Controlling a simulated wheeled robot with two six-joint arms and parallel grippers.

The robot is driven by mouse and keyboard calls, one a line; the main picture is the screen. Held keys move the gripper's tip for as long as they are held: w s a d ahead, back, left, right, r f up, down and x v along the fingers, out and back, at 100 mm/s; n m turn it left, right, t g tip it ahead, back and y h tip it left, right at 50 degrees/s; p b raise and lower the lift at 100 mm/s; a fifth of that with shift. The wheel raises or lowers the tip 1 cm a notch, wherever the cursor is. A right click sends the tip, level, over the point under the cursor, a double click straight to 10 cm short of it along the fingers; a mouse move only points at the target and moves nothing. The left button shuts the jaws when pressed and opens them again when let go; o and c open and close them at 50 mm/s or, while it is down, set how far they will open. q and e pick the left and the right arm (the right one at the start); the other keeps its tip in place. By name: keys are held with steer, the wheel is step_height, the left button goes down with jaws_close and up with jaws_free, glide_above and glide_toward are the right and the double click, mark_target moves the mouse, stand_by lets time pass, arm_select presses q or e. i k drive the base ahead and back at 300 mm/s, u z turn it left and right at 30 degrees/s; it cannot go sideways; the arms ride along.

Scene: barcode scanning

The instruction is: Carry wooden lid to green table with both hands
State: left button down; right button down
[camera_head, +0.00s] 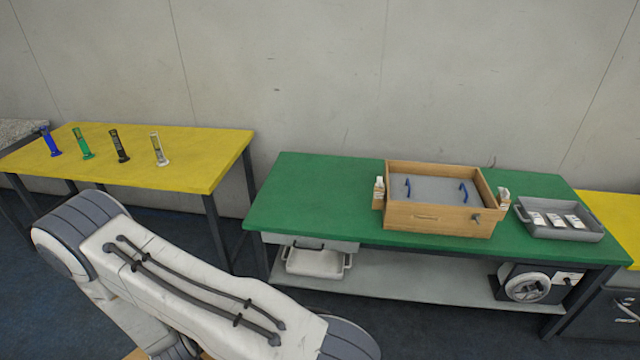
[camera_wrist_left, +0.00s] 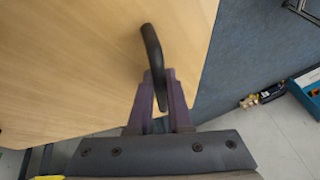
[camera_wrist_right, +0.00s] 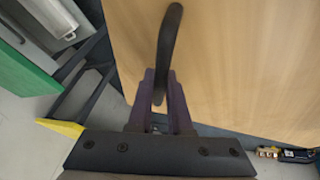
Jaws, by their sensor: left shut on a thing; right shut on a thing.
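The wooden lid (camera_wrist_left: 80,60) is a flat pale wood panel with dark curved handles. In the left wrist view my left gripper (camera_wrist_left: 158,85) is shut on one black handle (camera_wrist_left: 151,42). In the right wrist view the lid (camera_wrist_right: 240,60) also shows, and my right gripper (camera_wrist_right: 160,82) is shut on the other black handle (camera_wrist_right: 171,30). The green table (camera_head: 310,200) stands ahead against the wall, right of centre in the head view. Neither gripper shows in the head view; a bit of wood peeks out at its bottom edge.
An open wooden box (camera_head: 440,218) with blue handles inside and a grey tray (camera_head: 565,232) of white packets stand on the green table. Its left part is clear. A yellow table (camera_head: 200,160) with several coloured cylinders stands left, beyond a gap. My white arm link crosses the lower left.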

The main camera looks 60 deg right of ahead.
mark_target(320, 197)
steer(key=z, duration=0.15)
steer(key=i, duration=0.85)
steer(key=z, duration=1)
steer(key=i, duration=0.4)
steer(key=z, duration=0.85)
steer(key=i, duration=1.2)
